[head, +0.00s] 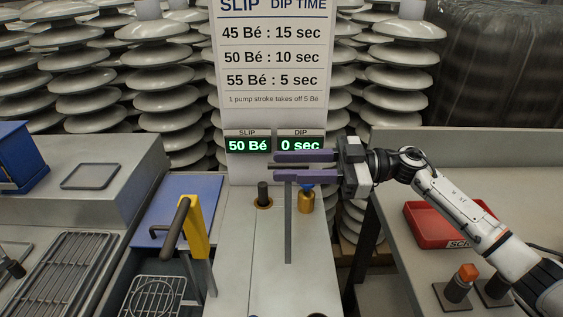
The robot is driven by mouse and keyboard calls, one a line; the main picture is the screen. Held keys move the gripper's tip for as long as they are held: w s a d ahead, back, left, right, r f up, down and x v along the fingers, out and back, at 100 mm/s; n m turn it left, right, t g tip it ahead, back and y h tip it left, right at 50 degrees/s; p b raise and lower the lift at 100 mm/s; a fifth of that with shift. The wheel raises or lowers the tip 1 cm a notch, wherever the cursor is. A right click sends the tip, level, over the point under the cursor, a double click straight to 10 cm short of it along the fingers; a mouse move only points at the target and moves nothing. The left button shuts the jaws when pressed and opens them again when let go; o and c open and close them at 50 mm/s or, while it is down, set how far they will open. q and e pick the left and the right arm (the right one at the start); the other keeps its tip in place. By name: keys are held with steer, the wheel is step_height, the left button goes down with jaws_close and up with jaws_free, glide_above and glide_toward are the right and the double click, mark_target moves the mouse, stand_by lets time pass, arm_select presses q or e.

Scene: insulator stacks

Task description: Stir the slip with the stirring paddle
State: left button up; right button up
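My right gripper (276,165) reaches in from the right, purple fingers pointing left. It appears shut on a thin grey bar lying between the fingers and poking out past their tips. A dark grey upright shaft (288,225) runs down below the lower finger; together they look like the stirring paddle. Its lower end meets or hangs over the pale surface (315,260); I cannot tell which. I cannot make out the slip as liquid. The SLIP display (248,146) reads 50 Bé and the DIP display (300,146) reads 0 sec. My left gripper is out of view.
A brass fitting (306,203) with a blue top and a black peg (263,194) stand near the shaft. A yellow piece (194,229) with a dark handle stands left. A red tray (440,234) and orange button (468,272) are right. Insulator stacks (162,78) line the back.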

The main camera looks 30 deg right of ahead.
steer(key=shift+w+a, duration=0.35)
steer(key=shift+a, duration=0.4)
jaws_close()
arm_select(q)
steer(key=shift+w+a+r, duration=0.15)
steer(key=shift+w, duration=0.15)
arm_select(e)
steer(key=shift+r, duration=0.1)
